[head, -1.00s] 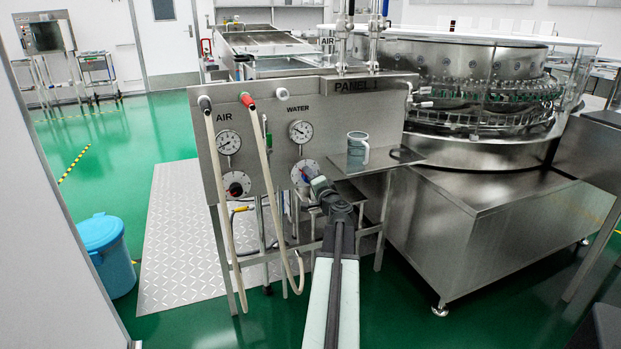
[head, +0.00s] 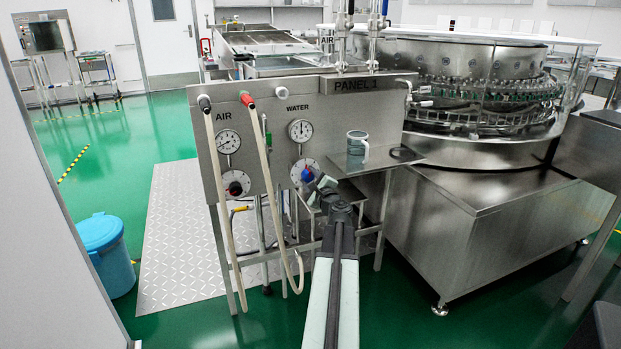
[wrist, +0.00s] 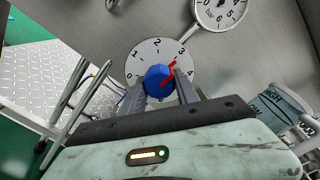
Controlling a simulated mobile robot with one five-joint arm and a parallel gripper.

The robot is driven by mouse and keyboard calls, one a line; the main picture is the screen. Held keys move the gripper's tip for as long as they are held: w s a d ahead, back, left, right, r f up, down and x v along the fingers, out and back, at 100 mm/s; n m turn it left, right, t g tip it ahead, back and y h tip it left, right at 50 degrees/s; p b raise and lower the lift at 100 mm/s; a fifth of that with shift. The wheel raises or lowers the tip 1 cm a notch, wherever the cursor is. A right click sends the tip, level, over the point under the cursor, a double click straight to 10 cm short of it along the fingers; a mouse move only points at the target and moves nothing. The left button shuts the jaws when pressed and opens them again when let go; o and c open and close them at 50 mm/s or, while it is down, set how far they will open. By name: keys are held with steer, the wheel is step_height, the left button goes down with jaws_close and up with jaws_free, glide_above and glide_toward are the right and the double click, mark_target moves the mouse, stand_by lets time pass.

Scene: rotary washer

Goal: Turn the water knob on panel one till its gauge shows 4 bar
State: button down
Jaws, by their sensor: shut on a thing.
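The blue water knob (head: 307,174) is on panel one (head: 345,98), below the water gauge (head: 300,130). In the wrist view the knob (wrist: 157,77) sits on a white dial marked 0 to 4, and its red mark points up and right, close to the 3. My gripper (wrist: 162,92) is shut on the knob, one finger on each side. In the head view the gauge needle points about straight up; its figures are too small to read. In the wrist view the gauge (wrist: 219,12) is cut off at the top, so its reading is unclear.
Two pale hoses (head: 265,165) hang down the panel front. A mug (head: 357,147) stands on a small shelf at right. A blue bin (head: 105,250) stands on the floor at left.

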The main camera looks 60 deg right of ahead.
steer(key=m, duration=0.4)
steer(key=shift+s+f+m, duration=0.1)
steer(key=shift+s+m, duration=0.05)
steer(key=shift+m, duration=1.75)
steer(key=c, duration=0.9)
jaws_free()
steer(key=v, duration=0.7)
steer(key=shift+s+a, duration=0.2)
steer(key=shift+a, duration=0.05)
